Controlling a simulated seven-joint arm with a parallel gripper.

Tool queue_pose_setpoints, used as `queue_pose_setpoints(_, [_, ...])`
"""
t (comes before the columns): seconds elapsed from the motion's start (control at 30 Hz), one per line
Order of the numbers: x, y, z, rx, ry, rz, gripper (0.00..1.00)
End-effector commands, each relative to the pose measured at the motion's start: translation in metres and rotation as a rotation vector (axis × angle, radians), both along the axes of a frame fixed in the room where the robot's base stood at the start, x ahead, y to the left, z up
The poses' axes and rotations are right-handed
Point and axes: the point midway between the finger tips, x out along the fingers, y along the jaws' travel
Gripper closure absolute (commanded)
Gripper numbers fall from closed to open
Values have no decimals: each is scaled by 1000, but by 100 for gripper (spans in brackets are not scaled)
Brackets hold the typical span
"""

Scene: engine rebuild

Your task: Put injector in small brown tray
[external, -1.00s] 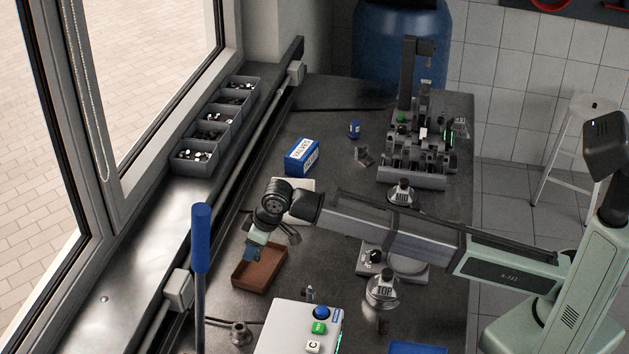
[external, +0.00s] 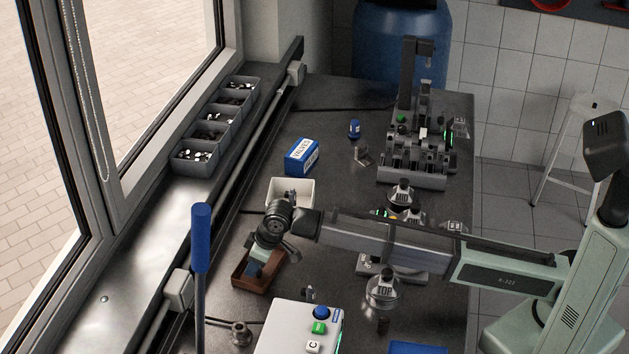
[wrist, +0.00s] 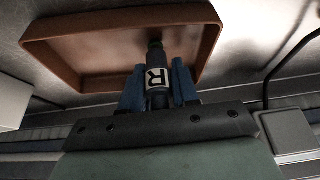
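The small brown tray (external: 240,284) lies on the bench below my gripper (external: 256,272), and its inside fills the upper part of the wrist view (wrist: 90,48). In the wrist view, my gripper's blue fingers (wrist: 158,82) are shut on both sides of the dark injector (wrist: 157,99), which carries a white label with an R. The injector's tip points over the tray's interior, and I cannot tell whether it touches the floor. In the external view, my wrist and gripper hide the injector and part of the tray.
A white bin (external: 308,192) with parts in it stands just behind my wrist, and a blue VALVES box (external: 301,156) is farther back. A control box with buttons (external: 303,335) is in front. A blue-handled lever (external: 201,240) rises at the left.

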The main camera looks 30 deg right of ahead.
Motion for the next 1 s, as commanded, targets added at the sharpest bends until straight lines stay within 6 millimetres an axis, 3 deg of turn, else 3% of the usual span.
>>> queue_pose_setpoints(0.23, [0,0,0,0,0,0,46])
queue_pose_setpoints(0.57, [0,0,4,0,0,0,46])
queue_pose_setpoints(0.77, [-6,-7,24,1,-1,0,46])
queue_pose_setpoints(1.0, [-18,-18,65,2,-2,0,46])
